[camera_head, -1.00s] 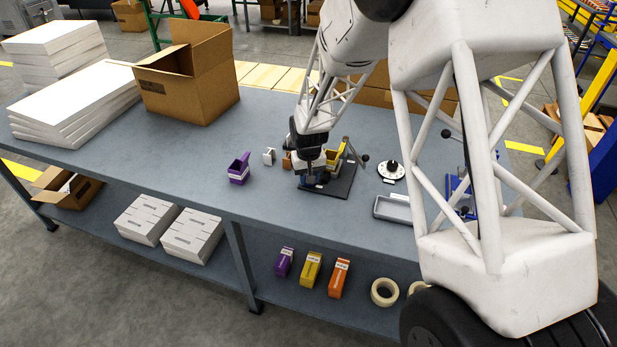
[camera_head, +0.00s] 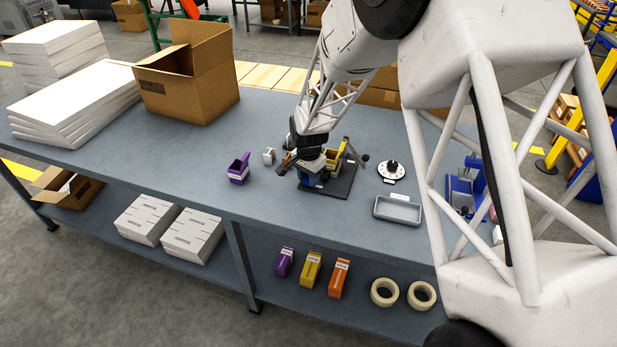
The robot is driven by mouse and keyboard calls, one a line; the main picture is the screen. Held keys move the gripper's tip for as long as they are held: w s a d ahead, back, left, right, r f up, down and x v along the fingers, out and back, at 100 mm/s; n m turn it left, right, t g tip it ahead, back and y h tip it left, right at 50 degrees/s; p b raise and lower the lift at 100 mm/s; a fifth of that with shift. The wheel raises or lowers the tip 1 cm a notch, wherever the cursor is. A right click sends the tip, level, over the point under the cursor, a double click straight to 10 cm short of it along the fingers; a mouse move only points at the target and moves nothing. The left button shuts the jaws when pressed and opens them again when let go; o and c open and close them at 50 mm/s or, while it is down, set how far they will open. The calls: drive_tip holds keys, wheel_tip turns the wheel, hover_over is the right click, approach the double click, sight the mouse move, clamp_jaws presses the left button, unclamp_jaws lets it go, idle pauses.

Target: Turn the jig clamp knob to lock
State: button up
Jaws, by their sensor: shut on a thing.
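The jig has a black base plate (camera_head: 341,187) on the grey bench, with a yellow part (camera_head: 333,157) and a blue part (camera_head: 311,180) on it. My gripper (camera_head: 306,170) is down at the jig's left side, beside the yellow part. It is shut, apparently on the jig clamp knob; the hand hides the knob and the fingertips. A brown, dark-edged piece (camera_head: 287,162) shows at the left of the hand; I cannot tell whether it belongs to the gripper. A lever with a black ball end (camera_head: 365,158) stands at the plate's right.
A purple holder (camera_head: 238,170) and a small white part (camera_head: 269,156) stand left of the jig. A white disc with a black knob (camera_head: 391,171) and a grey tray (camera_head: 398,210) lie to the right. A cardboard box (camera_head: 190,85) stands behind left.

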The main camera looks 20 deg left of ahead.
drive_tip(key=m, duration=0.4)
drive_tip(key=shift+m, duration=0.4)
drive_tip(key=o, duration=0.6)
drive_tip(key=shift+o, duration=0.2)
drive_tip(key=shift+r, duration=0.15)
drive_tip(key=shift+r, duration=3.8)
